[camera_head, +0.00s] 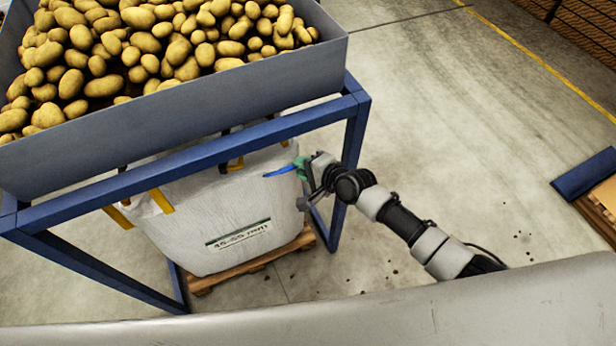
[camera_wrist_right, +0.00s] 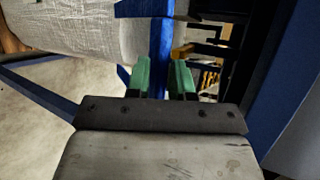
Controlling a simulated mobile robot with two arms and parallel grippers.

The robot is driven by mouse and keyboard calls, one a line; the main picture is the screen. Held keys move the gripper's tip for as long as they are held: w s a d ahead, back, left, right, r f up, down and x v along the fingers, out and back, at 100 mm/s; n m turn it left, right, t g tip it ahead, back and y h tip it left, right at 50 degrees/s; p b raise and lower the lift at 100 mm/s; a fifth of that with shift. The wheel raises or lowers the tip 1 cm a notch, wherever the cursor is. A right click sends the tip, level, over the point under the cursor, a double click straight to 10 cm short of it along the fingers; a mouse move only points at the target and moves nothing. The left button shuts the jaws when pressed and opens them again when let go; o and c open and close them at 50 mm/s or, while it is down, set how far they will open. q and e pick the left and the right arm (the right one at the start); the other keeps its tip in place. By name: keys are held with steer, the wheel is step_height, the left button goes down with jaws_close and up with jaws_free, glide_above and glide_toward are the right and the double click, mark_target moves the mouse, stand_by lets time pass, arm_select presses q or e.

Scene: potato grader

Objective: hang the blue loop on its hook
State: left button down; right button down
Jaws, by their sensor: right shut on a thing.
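My right gripper (camera_head: 302,168) reaches in from the right beside the frame's right post, at the upper corner of the white bulk bag (camera_head: 225,225). Its green fingertips are closed on the blue loop (camera_head: 282,171), a flat strap running from the bag's top. In the right wrist view the blue loop (camera_wrist_right: 161,45) stands between the two fingers (camera_wrist_right: 164,78), with the white bag (camera_wrist_right: 75,30) at its left. Dark metal parts (camera_wrist_right: 208,45) show right of the strap; I cannot tell which is the loop's hook. My left gripper is not in view.
A blue steel frame (camera_head: 195,158) carries a grey hopper (camera_head: 200,105) full of potatoes above the bag. Yellow loops (camera_head: 161,200) show at the frame's front rail. The bag stands on a wooden pallet (camera_head: 205,283). The floor to the right is mostly clear.

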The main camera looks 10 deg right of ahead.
steer(key=shift+w+a+r, duration=0.15)
steer(key=shift+w+r, duration=0.25)
steer(key=shift+w, duration=0.15)
steer(key=c, duration=1.3)
jaws_free()
steer(key=shift+c, duration=0.2)
steer(key=shift+o, duration=1.1)
steer(key=shift+f, duration=0.15)
steer(key=v, duration=1)
steer(key=shift+s+d, duration=0.15)
steer(key=shift+d, duration=0.1)
steer(key=shift+c, duration=0.4)
